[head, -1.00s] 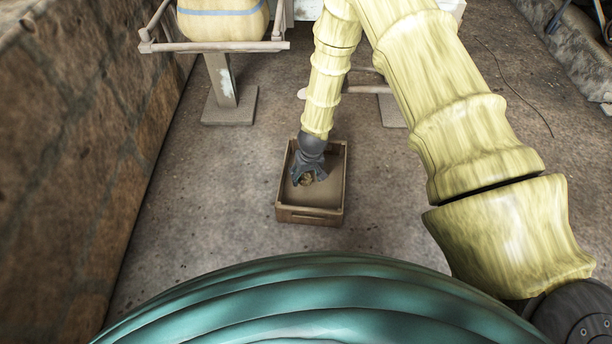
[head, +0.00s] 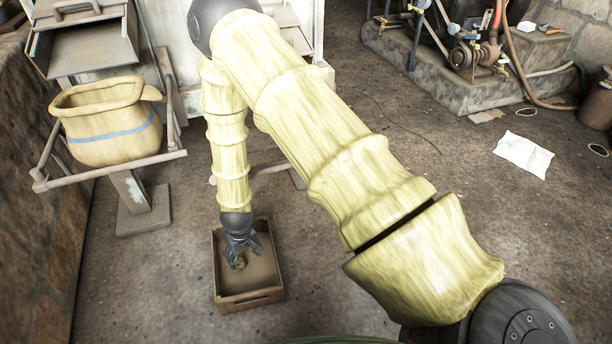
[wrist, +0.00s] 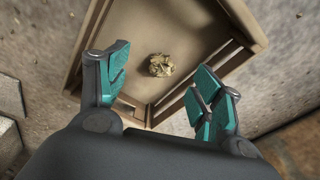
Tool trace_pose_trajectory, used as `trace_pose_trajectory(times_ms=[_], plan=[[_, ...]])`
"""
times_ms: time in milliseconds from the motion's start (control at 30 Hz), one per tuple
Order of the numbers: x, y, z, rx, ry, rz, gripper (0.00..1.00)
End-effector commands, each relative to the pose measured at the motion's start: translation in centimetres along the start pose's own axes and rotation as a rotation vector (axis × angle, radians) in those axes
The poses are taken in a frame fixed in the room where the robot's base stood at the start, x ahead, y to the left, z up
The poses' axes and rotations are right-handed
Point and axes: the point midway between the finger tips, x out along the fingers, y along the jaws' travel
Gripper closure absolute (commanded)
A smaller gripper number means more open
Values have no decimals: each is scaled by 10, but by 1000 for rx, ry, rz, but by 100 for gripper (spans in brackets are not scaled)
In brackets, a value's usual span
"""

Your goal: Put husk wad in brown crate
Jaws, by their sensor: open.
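The brown crate (head: 268,299) is a shallow open box on the floor below my arm, and its walls also show in the wrist view (wrist: 112,28). The husk wad (wrist: 161,65) is a small crumpled tan lump inside the crate, apparently lying on its bottom. It shows small in the head view (head: 238,263), partly covered by the fingers. My gripper (head: 243,252) points down into the crate with its teal-padded fingers open. In the wrist view the wad sits between the spread fingers with clear space on both sides.
A yellow sack-like bin (head: 112,122) with a blue stripe rests in a railed stand at left. A stone wall runs along the left side. A machine (head: 470,50) on a stone base and a white sheet (head: 523,155) lie at right. Floor around the crate is mostly clear.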

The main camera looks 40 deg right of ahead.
Motion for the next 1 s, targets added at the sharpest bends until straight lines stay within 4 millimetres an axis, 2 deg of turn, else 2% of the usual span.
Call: trace_pose_trajectory(times_ms=[100,233,400,500,600,667,1000], plan=[[13,19,64,-2,-39,46,34],[18,38,150,-4,-72,84,34],[4,48,255,8,-101,73,34],[-10,46,297,25,-112,47,34],[-19,44,319,39,-116,24,34],[-22,42,327,44,-120,17,34],[-23,42,328,47,-118,13,34]])
